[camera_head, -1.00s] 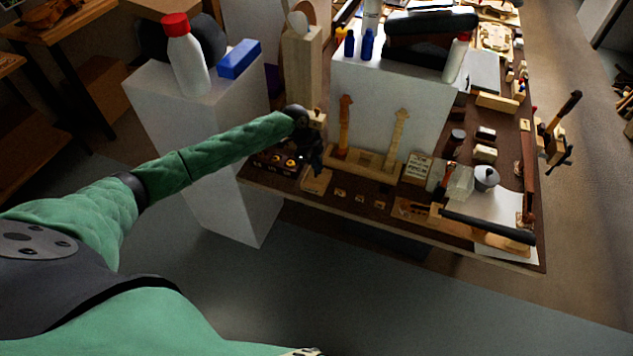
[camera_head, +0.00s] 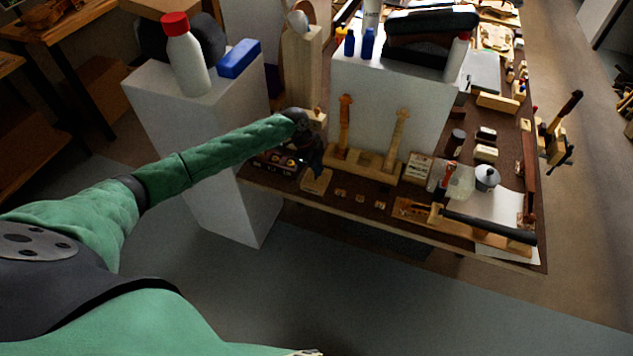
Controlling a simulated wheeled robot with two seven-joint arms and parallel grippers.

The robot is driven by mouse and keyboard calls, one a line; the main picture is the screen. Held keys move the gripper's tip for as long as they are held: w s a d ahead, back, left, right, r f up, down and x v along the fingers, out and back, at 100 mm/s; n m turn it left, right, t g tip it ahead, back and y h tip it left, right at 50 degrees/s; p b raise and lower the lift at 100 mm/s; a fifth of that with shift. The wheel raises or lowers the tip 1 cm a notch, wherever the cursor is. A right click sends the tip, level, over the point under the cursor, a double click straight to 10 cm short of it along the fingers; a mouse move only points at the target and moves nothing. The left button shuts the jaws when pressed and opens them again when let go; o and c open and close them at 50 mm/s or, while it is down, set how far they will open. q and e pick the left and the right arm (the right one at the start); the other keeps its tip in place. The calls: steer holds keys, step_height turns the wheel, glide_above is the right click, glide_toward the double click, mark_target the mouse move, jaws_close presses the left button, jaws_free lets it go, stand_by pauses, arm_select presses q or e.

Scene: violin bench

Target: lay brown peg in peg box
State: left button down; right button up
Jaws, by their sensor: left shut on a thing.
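My left gripper (camera_head: 314,165) is over the near left corner of the bench, low above its top. It is shut on the brown peg, which is too small and dark to make out between the fingers. A dark tray (camera_head: 270,164) with small yellowish round items lies just left of the gripper, partly hidden by my arm. A small pale wooden box (camera_head: 317,183) sits at the bench's front edge, just below the gripper in the picture. I cannot tell for sure which of these is the peg box. My right gripper is out of view.
A wooden stand with two upright violin necks (camera_head: 368,166) is close right of the gripper. A tall wooden block (camera_head: 302,75) stands behind it. A white pedestal (camera_head: 214,140) with a bottle is left of the bench. Small pale pieces (camera_head: 358,198) lie along the front edge.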

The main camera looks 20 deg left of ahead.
arm_select(q)
steer(key=shift+f+b, duration=0.3)
steer(key=shift+f, duration=0.2)
stand_by(0.4)
steer(key=c, duration=1.5)
jaws_free()
steer(key=shift+o, duration=0.2)
